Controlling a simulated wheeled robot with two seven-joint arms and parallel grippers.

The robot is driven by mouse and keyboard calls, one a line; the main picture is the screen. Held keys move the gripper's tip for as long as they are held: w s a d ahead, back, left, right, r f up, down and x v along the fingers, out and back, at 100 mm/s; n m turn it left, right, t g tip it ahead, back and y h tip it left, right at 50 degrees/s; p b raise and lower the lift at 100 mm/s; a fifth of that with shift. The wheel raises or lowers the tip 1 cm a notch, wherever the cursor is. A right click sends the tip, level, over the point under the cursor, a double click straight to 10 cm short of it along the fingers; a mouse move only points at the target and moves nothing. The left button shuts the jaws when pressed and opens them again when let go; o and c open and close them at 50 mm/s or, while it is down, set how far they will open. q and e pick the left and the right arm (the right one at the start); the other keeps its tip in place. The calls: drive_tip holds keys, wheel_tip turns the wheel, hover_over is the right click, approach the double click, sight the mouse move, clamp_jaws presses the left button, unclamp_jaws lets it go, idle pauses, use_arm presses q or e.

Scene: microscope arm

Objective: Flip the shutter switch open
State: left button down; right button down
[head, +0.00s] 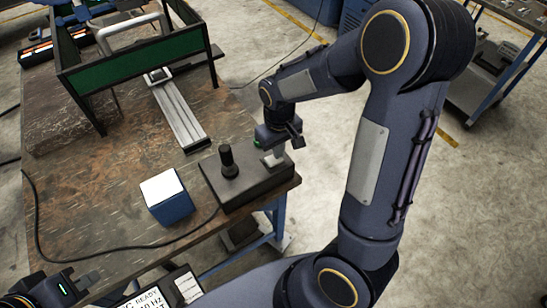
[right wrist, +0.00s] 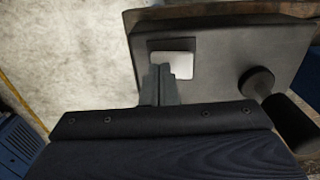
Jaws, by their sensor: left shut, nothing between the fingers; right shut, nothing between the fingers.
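The shutter switch is a pale grey rocker (right wrist: 180,65) in a dark recess on a black control box (right wrist: 215,40). In the head view the box (head: 232,192) stands at the table's near right corner, and the switch (head: 273,159) shows partly under my right gripper (head: 283,148). That gripper is shut and empty. In the right wrist view its fingertips (right wrist: 161,72) overlap the switch's lower left part; I cannot tell whether they touch it. My left gripper (head: 86,281) is shut and empty at the lower left, away from the box.
A black joystick (head: 227,160) stands on the box beside the switch. A blue cube with a white top (head: 167,195) sits left of the box. A metal rail (head: 180,115) and a green-panelled frame (head: 130,62) are further back. A black cable crosses the table's near side.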

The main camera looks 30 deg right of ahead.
wheel_tip(320, 180, up, 7)
drive_tip(key=p, duration=0.5)
idle(0.6)
drive_tip(key=s+a+r+m+t+y, duration=0.1)
drive_tip(key=s+a+r+t+y, duration=0.1)
drive_tip(key=s+r, duration=0.3)
drive_tip(key=s+a+r+m+t+y, duration=0.1)
drive_tip(key=s+r, duration=0.5)
drive_tip(key=s, duration=0.6)
drive_tip(key=a+t, duration=0.1)
drive_tip(key=t, duration=0.1)
drive_tip(key=shift+r+m+t+y, duration=0.25)
drive_tip(key=shift+m+t+y, duration=0.05)
drive_tip(key=shift+y, duration=0.1)
